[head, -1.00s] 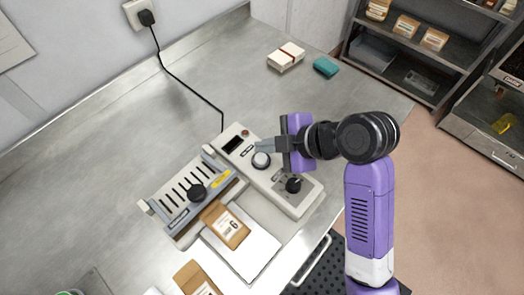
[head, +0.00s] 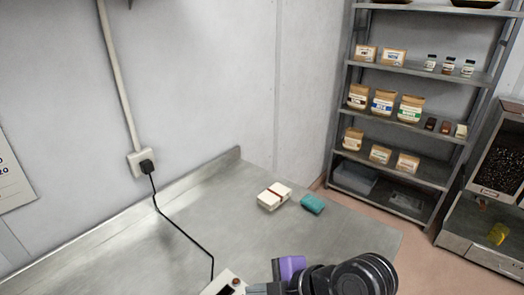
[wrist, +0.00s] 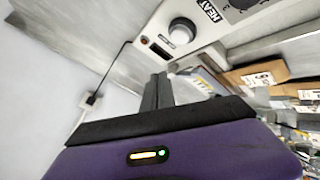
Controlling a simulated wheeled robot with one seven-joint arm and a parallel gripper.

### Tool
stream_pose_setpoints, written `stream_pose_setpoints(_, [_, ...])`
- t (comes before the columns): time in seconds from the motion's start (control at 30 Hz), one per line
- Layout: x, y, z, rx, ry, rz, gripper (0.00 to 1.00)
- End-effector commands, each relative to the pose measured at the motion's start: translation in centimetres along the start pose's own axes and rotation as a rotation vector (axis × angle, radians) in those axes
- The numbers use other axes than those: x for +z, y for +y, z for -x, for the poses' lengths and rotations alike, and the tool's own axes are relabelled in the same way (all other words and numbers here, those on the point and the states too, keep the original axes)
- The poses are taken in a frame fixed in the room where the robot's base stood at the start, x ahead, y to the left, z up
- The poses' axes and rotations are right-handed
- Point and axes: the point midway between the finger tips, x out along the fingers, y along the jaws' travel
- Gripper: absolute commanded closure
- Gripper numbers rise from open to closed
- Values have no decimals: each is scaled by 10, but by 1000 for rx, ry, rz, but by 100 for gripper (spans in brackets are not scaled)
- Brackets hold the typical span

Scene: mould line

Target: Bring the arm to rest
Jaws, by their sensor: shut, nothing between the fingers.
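My gripper (wrist: 158,92) shows in the wrist view with its two dark fingers together and nothing between them.
The steel bench (head: 150,240) is mostly clear. A bundle of white blocks (head: 274,196) and a teal sponge (head: 312,204) lie near its far corner. A black cord runs from the wall socket (head: 142,162). A shelf rack (head: 400,130) stands behind on the right.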

Motion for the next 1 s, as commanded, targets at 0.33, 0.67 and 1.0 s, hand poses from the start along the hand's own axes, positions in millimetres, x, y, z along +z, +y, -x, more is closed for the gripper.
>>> stream_pose_setpoints(0.33, [13,80,30,464,48,-421,100])
stream_pose_setpoints(0.67, [71,26,80,910,173,-860,100])
stream_pose_setpoints(1.0, [94,-86,143,1182,278,-1064,100])
